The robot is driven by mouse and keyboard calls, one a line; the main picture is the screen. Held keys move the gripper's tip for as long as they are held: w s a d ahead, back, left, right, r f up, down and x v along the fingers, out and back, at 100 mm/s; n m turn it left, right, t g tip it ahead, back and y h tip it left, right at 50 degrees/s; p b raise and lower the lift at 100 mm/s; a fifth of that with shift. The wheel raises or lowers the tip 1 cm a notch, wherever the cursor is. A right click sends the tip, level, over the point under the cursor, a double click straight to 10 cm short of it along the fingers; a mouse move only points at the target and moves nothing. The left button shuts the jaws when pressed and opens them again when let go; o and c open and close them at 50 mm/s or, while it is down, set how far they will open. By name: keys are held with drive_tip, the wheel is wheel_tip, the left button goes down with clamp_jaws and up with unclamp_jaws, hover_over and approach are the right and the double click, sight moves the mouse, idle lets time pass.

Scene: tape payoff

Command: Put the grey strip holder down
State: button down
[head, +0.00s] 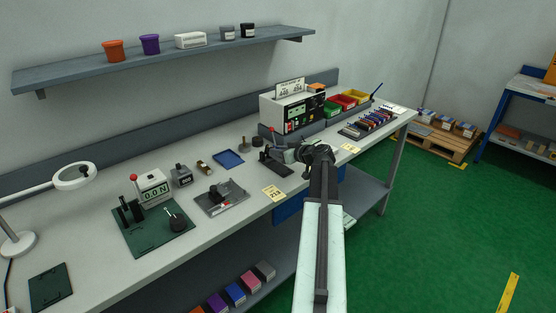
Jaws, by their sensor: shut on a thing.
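My gripper (288,154) is at the end of my arm, over the front part of the bench, right of centre. It is shut on a small grey piece, which I take to be the grey strip holder (279,155). The piece is tiny in this view and partly hidden by the jaws, so its shape and any gap beneath it cannot be told. A dark stand with an upright post (274,164) is on the bench just left of the gripper.
A white instrument box (291,108) stands behind the gripper, with coloured bins (349,99) to its right. A yellow label (273,193) lies at the front edge. A grey plate fixture (221,198) and green mat (148,238) are further left. Bare bench lies between them.

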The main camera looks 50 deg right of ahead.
sight(279, 158)
wheel_tip(279, 158, down, 4)
drive_tip(key=b, duration=0.2)
drive_tip(key=shift+b, duration=0.4)
drive_tip(key=shift+r, duration=0.25)
drive_tip(key=shift+s, duration=0.1)
drive_tip(key=shift+f, duration=0.2)
drive_tip(key=c, duration=1.3)
unclamp_jaws()
drive_tip(key=shift+r, duration=0.1)
